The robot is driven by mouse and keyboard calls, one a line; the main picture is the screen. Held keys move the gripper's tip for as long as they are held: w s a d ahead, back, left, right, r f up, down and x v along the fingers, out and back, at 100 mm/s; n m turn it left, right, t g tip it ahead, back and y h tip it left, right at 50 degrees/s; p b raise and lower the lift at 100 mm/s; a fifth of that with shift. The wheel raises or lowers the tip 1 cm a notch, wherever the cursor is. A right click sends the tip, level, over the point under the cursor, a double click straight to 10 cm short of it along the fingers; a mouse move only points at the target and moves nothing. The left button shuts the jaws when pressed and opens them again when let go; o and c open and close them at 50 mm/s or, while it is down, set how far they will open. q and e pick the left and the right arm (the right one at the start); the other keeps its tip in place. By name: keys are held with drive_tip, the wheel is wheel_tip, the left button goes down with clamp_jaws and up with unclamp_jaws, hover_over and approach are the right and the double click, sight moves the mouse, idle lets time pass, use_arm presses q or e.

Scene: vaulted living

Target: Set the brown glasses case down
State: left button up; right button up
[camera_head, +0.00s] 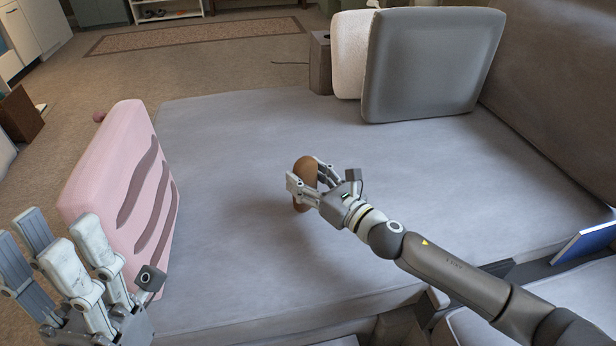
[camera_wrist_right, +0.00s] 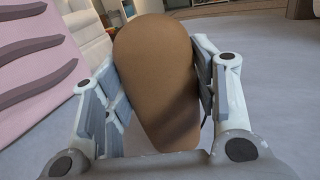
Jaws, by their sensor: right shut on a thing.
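The brown glasses case (camera_head: 304,176) is upright between the fingers of my right gripper (camera_head: 312,184), over the middle of the grey sofa seat (camera_head: 230,140). In the right wrist view the case (camera_wrist_right: 158,75) fills the space between the fingers, which press on both sides. A soft shadow lies on the seat near the case. I cannot tell whether its lower end touches the seat. My left gripper (camera_head: 62,262) is at the lower left, fingers spread and empty, beside the pink cushion.
A pink cushion (camera_head: 112,190) with dark wavy stripes stands at the seat's left edge. A grey cushion (camera_head: 425,65) and a cream cushion (camera_head: 350,50) lean at the back right. A blue book (camera_head: 585,243) is at the right. The seat around the case is clear.

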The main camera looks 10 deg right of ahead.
drive_tip(key=o, duration=1.1)
drive_tip(key=shift+c, duration=0.2)
drive_tip(key=shift+r, duration=0.2)
drive_tip(key=shift+s+d+f, duration=0.1)
drive_tip(key=shift+s+d, duration=0.05)
drive_tip(key=shift+s, duration=0.1)
drive_tip(key=v, duration=1.1)
drive_tip(key=shift+p, duration=0.3)
drive_tip(key=shift+s+d, duration=0.1)
drive_tip(key=shift+s, duration=0.05)
